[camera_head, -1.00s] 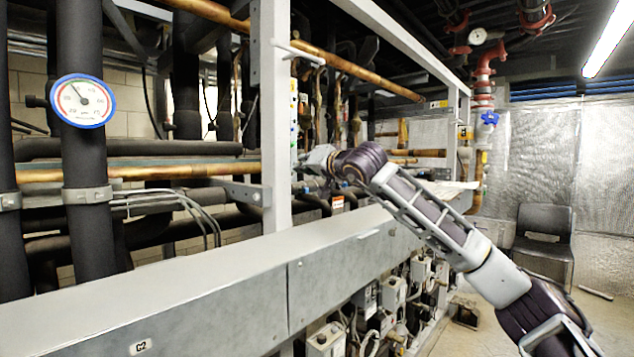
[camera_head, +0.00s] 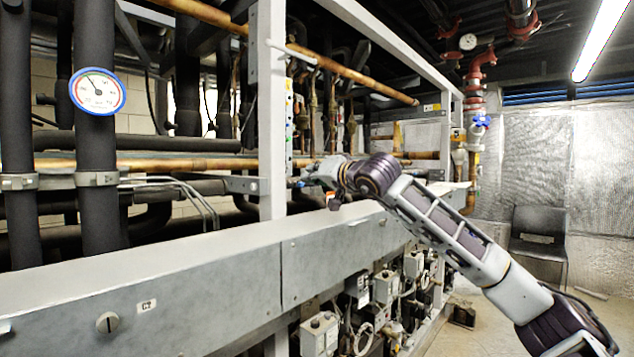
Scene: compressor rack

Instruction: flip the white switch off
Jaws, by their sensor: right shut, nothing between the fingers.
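I cannot make out a part that is clearly the white switch. A pale bar-like lever (camera_head: 291,52) sticks out from the upright grey post (camera_head: 272,120), high up. Small coloured buttons or labels (camera_head: 289,110) run down the side of the post, too small to read. My right gripper (camera_head: 303,181) is shut and empty, pointing left beside the lower part of the post, above the grey beam. I cannot tell whether it touches the post. My right arm comes in from the lower right. My left gripper is not in view.
The long grey beam (camera_head: 210,290) crosses the front, with a round slotted knob (camera_head: 107,322) on its face. A round gauge (camera_head: 97,92) and dark pipes stand at left. Valve boxes (camera_head: 320,333) hang below the beam. A dark chair (camera_head: 538,235) stands at right; floor there is partly clear.

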